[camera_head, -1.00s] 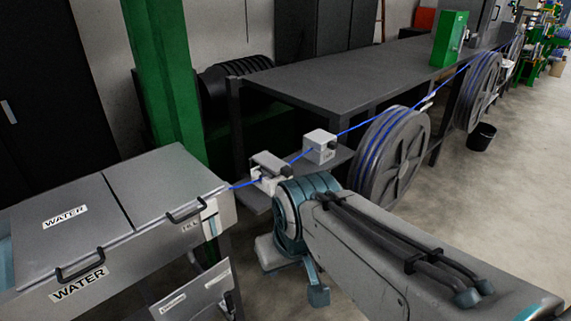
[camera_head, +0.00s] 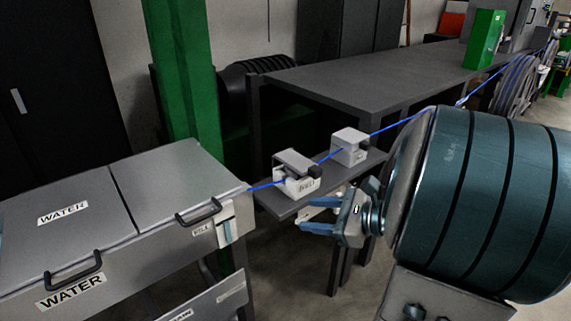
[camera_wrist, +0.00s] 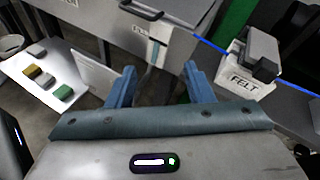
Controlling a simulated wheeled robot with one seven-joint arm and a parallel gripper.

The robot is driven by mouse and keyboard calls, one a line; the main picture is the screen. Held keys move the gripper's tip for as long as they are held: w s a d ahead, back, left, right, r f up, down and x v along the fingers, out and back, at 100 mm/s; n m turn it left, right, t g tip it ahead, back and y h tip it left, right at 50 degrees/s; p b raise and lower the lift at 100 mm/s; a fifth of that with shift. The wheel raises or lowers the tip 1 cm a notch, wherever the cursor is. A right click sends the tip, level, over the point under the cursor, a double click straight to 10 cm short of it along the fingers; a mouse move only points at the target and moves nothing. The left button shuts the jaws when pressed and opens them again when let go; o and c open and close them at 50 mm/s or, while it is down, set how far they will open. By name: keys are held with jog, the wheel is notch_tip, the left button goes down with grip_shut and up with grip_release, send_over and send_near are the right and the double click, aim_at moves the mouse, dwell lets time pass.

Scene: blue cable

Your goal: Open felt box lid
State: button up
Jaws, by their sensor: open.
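The felt box (camera_head: 296,184) is a small pale box on a narrow grey shelf, with the blue cable (camera_head: 265,186) running to it. Its grey lid (camera_head: 291,160) lies over the top and appears shut, with a dark knob on its right side. In the wrist view, the box's FELT label (camera_wrist: 243,86) faces me and the lid (camera_wrist: 263,46) shows at the upper right. My gripper (camera_wrist: 160,70) is open and empty, its blue fingers spread, to the left of the box in that view. In the head view, my gripper (camera_head: 338,209) is below and right of the box, apart from it.
A second pale box (camera_head: 350,147) stands on the shelf (camera_head: 276,207) to the right. A grey WATER tank (camera_head: 150,185) with black handles is at left. A green post (camera_head: 180,70) stands behind. In the wrist view, several small blocks lie on a white surface (camera_wrist: 62,68).

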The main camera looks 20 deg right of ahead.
aim_at(319, 172)
jog(key=w+d+m+t+h+b, duration=0.1)
jog(key=d+m+t+h, duration=0.3)
jog(key=d+m+t, duration=0.6)
jog(key=w+g, duration=0.1)
jog(key=w, duration=0.3)
jog(key=w+a+n+g+p, duration=0.1)
jog(key=w, duration=0.3)
jog(key=w+a+n+g, duration=0.1)
jog(key=w, duration=0.3)
jog(key=shift+w+a+f+p, duration=0.15)
jog(key=shift+w+p, duration=0.15)
jog(key=shift+w, duration=0.1)
jog(key=shift+c, duration=0.4)
grip_shut()
